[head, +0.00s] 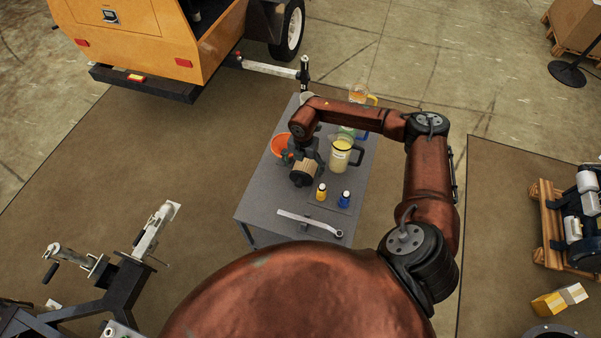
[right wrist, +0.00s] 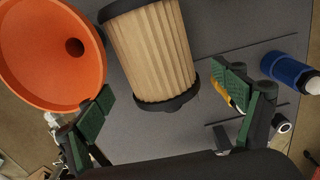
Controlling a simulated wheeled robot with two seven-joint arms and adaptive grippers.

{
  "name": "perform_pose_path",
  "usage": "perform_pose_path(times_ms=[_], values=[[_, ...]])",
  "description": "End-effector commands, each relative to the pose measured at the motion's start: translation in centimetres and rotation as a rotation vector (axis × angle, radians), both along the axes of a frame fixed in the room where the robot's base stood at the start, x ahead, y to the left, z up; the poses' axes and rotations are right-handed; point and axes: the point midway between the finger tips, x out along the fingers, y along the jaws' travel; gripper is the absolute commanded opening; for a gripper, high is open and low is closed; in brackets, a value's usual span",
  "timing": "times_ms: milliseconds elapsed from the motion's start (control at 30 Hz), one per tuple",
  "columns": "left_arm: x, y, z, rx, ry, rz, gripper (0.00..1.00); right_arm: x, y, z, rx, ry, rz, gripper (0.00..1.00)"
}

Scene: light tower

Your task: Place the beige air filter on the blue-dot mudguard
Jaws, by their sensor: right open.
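The beige air filter (head: 305,170), a pleated cylinder with dark end caps, is on the grey table (head: 262,205). In the right wrist view the filter (right wrist: 152,55) fills the upper middle. My right gripper (head: 305,158) is at the filter in the head view. In the right wrist view its green-padded fingers are spread, one on each side of the filter's near end cap, with a gap on the left. Contact on the right is unclear. A dark mudguard (head: 262,22) is beside the trailer wheel; I see no blue dot on it. My left gripper is not in view.
An orange funnel (right wrist: 50,50) is close left of the filter. Yellow (head: 321,191) and blue (head: 344,198) bottles, a jug (head: 341,156) and a wrench (head: 308,222) share the table. The orange trailer (head: 150,35) stands behind, its drawbar-like arm (head: 270,68) near the table's far end.

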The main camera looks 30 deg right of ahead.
Motion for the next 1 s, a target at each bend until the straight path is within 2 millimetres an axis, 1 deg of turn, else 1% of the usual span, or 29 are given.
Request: perform_pose_path(times_ms=[200, 300, 400, 600, 1000], values=[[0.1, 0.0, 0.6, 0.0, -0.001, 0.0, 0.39, 0.1, 0.3, -3.2, 0.002, 0.003, 0.0, 0.88], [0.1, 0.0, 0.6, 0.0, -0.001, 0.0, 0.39, 0.0, 0.2, -4.2, 0.002, 0.003, -0.002, 0.88], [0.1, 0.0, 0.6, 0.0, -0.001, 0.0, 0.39, 0.0, 0.2, -4.6, 0.002, 0.002, -0.001, 0.88], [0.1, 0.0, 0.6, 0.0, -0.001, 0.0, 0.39, 0.0, 0.2, -4.7, 0.003, 0.001, 0.0, 0.87], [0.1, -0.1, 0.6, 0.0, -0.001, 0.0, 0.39, 0.0, 0.2, -4.6, 0.003, 0.001, 0.0, 0.6]])
